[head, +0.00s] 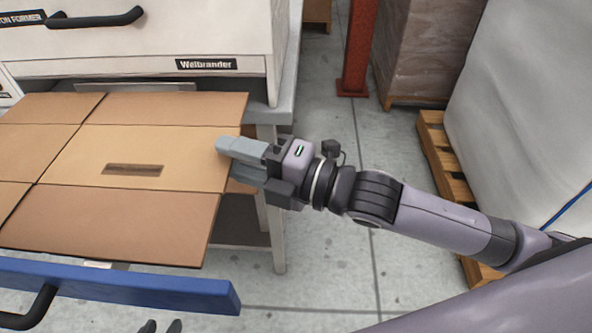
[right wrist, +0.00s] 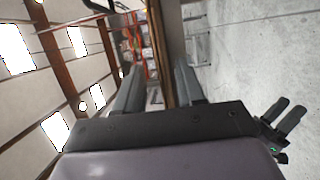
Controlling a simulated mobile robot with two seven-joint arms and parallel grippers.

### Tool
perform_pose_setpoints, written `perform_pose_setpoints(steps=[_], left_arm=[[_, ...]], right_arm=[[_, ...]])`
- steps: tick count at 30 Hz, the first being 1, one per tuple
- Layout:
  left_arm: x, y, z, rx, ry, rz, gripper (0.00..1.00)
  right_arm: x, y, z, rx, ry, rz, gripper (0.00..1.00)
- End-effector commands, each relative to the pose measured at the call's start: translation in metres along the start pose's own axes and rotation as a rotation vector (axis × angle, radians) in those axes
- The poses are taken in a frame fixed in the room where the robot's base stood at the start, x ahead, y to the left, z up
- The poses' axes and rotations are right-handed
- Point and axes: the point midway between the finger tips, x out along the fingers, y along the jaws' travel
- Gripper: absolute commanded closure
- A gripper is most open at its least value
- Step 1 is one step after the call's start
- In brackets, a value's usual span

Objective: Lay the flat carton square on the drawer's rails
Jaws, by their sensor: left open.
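The flat carton (head: 75,150) is a brown creased sheet with a hand slot, lying over the pulled-out drawer. The drawer has a blue front (head: 120,288) with a black handle. The carton's front edge runs close behind it, at a slight angle. The rails are mostly hidden under the carton; a pale metal bit (head: 98,264) shows at its front edge. My right gripper (head: 232,158) is at the carton's right edge, one finger over the top, the other lower. In the right wrist view its fingers (right wrist: 158,85) are apart. My left gripper (head: 161,326) shows dark, separated fingertips at the bottom.
The white Welbrander machine (head: 150,45) stands behind the drawer, with a black handle (head: 95,18). A red post (head: 358,50), a stacked brown load (head: 415,50) and a wrapped pallet load (head: 520,110) stand to the right. Grey floor (head: 325,100) between is clear.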

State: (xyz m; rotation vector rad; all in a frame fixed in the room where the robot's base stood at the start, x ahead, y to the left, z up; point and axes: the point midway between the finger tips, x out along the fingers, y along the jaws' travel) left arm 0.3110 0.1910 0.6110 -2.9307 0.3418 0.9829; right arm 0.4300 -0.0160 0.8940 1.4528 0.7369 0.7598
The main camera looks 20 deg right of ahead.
Motion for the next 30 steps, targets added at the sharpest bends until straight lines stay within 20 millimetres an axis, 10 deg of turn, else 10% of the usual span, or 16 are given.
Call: perform_pose_setpoints(steps=[15,30], left_arm=[[0.002,0.0,0.003,0.0,0.0,0.0,0.57],[0.003,0.002,0.003,-0.012,0.002,0.0,0.57]], right_arm=[[-0.084,-0.002,0.0,0.001,-0.002,-0.004,0.62],[-0.098,-0.008,0.003,0.085,-0.029,0.001,0.62]])
